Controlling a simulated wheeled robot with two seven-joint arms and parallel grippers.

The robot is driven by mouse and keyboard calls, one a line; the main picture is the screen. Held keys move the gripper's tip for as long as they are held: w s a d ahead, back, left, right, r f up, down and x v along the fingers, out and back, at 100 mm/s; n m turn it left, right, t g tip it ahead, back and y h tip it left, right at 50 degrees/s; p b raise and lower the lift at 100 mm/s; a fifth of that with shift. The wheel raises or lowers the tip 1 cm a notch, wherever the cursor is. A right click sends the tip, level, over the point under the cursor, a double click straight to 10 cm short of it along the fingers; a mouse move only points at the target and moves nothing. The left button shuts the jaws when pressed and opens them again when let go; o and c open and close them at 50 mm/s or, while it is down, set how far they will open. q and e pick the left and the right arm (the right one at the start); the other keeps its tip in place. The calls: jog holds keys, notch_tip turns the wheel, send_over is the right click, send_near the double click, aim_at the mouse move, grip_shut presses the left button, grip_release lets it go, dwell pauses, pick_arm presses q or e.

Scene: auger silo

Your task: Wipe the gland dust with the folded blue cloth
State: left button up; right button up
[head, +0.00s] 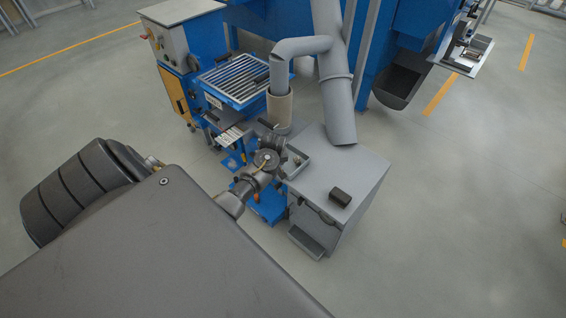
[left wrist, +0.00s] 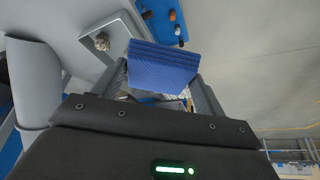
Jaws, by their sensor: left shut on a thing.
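In the left wrist view, the folded blue cloth (left wrist: 163,66) is held between the two fingers of my left gripper (left wrist: 160,78), which is shut on it. The cloth looks like a flat, ribbed blue pad. I cannot pick out the gland dust in either view. My right gripper is not in view.
The grey cabinet (head: 338,176) carries a small dark block (head: 340,197). A thick grey pipe (head: 334,95) stands behind it. A blue cart with a slatted top (head: 235,79) is at the back left. In the left wrist view, a greyish clump (left wrist: 102,41) lies on a tray. Floor at right is clear.

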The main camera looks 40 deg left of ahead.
pick_arm(q)
jog(key=s+d+r+m+t+h, duration=0.1)
jog(key=s+d+r+m, duration=0.3)
jog(key=d, duration=0.6)
jog(key=s+d+r+m+t+h, duration=0.15)
jog(key=d+r+m, duration=0.35)
jog(key=d, duration=0.5)
jog(key=s+d+f+m+h+b, duration=0.1)
jog(key=s+d+f+m+b, duration=0.1)
jog(key=s+d+f+b, duration=0.2)
jog(key=s+d+b, duration=0.3)
jog(key=s+b, duration=0.2)
jog(key=b, duration=0.1)
jog(key=shift+s+d, duration=0.4)
jog(key=shift+g, duration=0.25)
